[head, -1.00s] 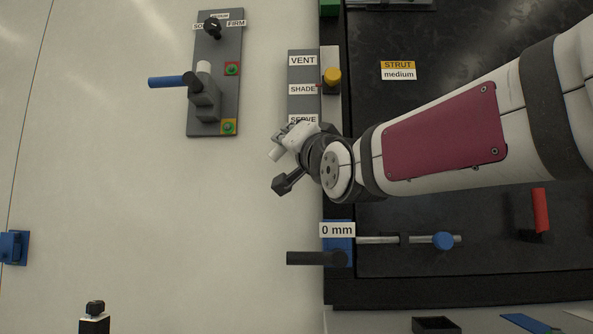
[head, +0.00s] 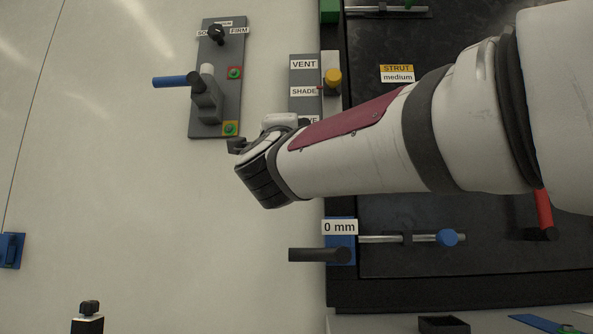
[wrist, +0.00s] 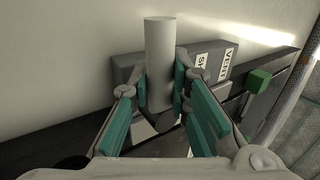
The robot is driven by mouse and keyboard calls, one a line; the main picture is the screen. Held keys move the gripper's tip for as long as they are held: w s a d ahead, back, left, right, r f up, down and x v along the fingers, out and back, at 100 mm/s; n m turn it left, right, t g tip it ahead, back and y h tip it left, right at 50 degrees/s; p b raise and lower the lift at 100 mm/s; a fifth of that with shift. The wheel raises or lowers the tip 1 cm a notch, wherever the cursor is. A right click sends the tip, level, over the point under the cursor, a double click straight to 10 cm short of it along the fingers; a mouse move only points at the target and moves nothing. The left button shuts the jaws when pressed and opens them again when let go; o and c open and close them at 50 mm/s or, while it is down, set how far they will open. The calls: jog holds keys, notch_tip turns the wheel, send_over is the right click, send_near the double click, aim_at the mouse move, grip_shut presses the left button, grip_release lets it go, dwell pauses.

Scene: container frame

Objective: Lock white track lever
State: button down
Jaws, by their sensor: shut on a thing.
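The white track lever (wrist: 160,60) shows in the wrist view as a pale, upright cylindrical handle. It stands between the teal finger pads, in front of the grey panel. My gripper (wrist: 162,78) is shut on this handle, with one finger on each side and the handle's top standing above the fingertips. The lever's base is mostly hidden behind the fingers and palm. In the head view my forearm and wrist cover the fingers and the lever, so the hold shows only in the wrist view.
The VENT/SHADE panel (head: 302,90) with a yellow knob (head: 333,78) is beside my wrist. A grey panel with a blue lever (head: 175,81) is further left. Below are a black handle (head: 315,255) and a 0 mm label (head: 340,227). A red lever (head: 544,212) is right.

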jog(key=shift+r+m+h, duration=0.1)
jog(key=shift+m+h, duration=0.5)
jog(key=c, duration=1.5)
grip_release()
jog(key=v, duration=1.2)
jog(key=shift+s, duration=0.1)
